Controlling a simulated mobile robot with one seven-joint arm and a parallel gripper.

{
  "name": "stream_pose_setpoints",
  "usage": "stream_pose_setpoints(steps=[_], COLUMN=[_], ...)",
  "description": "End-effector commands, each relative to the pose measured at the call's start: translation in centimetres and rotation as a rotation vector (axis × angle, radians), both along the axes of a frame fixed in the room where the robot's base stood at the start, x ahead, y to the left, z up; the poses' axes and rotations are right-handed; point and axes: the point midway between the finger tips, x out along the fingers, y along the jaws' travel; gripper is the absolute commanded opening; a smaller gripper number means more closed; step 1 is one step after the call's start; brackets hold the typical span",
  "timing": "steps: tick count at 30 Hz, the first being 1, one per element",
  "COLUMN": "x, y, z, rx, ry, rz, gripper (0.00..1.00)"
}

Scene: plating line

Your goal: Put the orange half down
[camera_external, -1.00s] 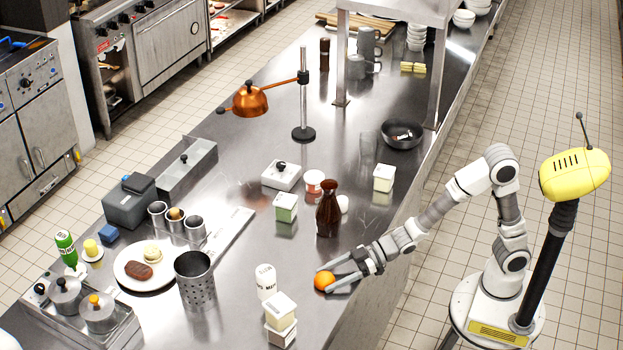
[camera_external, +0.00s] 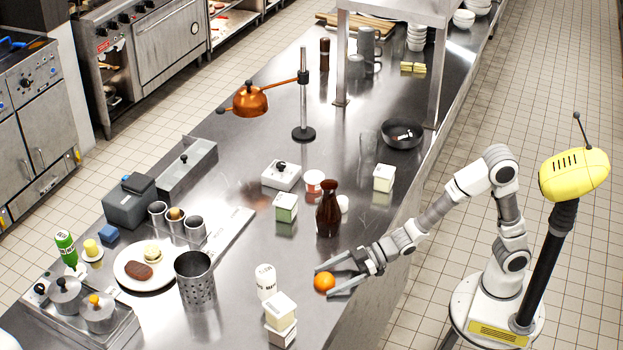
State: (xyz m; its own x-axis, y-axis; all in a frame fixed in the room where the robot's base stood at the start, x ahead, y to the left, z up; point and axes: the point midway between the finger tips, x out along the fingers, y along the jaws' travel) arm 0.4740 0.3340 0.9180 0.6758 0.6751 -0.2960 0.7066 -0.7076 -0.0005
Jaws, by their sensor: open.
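The orange half (camera_external: 324,282) rests on the steel counter (camera_external: 235,330) near its right edge. It looks like a round orange shape; its cut face cannot be made out. My gripper (camera_external: 334,281) is open around it, low over the counter, with one finger on the far side and one on the near side. Gaps show between the fingers and the orange half.
A white bottle (camera_external: 265,282) and stacked cartons (camera_external: 281,312) stand to the left and front of the orange half. A brown bottle (camera_external: 328,210) stands behind it. A perforated steel cylinder (camera_external: 196,281) and a plate with food (camera_external: 146,282) are further left.

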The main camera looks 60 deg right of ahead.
Motion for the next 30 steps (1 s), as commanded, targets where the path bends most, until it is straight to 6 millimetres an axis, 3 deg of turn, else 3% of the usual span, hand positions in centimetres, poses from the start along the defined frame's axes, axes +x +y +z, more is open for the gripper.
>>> stream_pose_setpoints(steps=[14, 30], x=[-6.9, -9.9], y=[-6.9, -9.7], z=[2.8, 3.4], rx=[0.000, 0.002], ry=[-0.003, -0.005], rz=[-0.003, 0.003], gripper=[1.00, 1.00])
